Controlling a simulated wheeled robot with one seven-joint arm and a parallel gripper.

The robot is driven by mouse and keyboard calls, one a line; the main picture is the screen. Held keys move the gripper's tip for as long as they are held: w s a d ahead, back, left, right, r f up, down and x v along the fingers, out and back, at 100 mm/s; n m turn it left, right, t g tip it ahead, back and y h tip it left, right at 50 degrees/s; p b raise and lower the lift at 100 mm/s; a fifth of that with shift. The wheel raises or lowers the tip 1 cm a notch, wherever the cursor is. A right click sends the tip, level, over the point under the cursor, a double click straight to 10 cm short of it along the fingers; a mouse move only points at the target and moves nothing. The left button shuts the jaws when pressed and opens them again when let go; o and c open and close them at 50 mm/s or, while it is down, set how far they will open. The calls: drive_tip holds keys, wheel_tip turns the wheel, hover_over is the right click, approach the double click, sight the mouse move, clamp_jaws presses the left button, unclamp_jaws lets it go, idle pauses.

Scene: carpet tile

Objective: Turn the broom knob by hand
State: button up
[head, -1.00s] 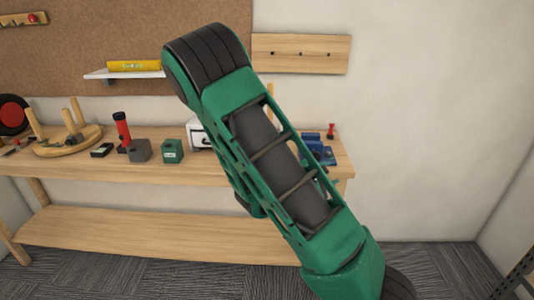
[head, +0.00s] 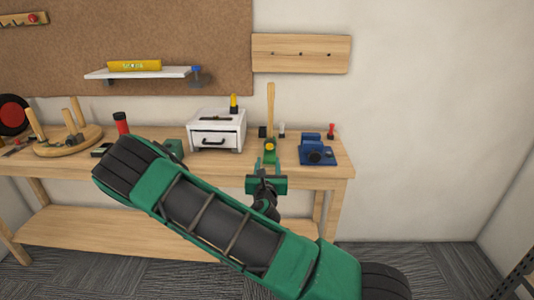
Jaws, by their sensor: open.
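A thing like a small broom, with an upright wooden handle (head: 270,105) and a green lower part (head: 270,150), stands near the right end of the workbench. I cannot make out a knob on it at this size. My gripper (head: 267,163) is at the bench's front edge, its fingers pointing away toward the green part and apart from each other, with nothing seen between them. It overlaps the foot of the broom in the picture; I cannot tell whether they touch.
A white drawer box (head: 216,132) stands left of the broom and a blue vise (head: 317,150) to its right. A red-topped item (head: 121,123) and a wooden peg stand (head: 66,145) are further left. The wooden workbench (head: 335,172) has a lower shelf.

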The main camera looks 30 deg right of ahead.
sight(269, 148)
drive_tip(key=shift+x, duration=0.8)
drive_tip(key=x, duration=0.7)
drive_tip(key=shift+w+d+r, duration=0.1)
drive_tip(key=shift+w+d, duration=0.15)
drive_tip(key=c, duration=1.1)
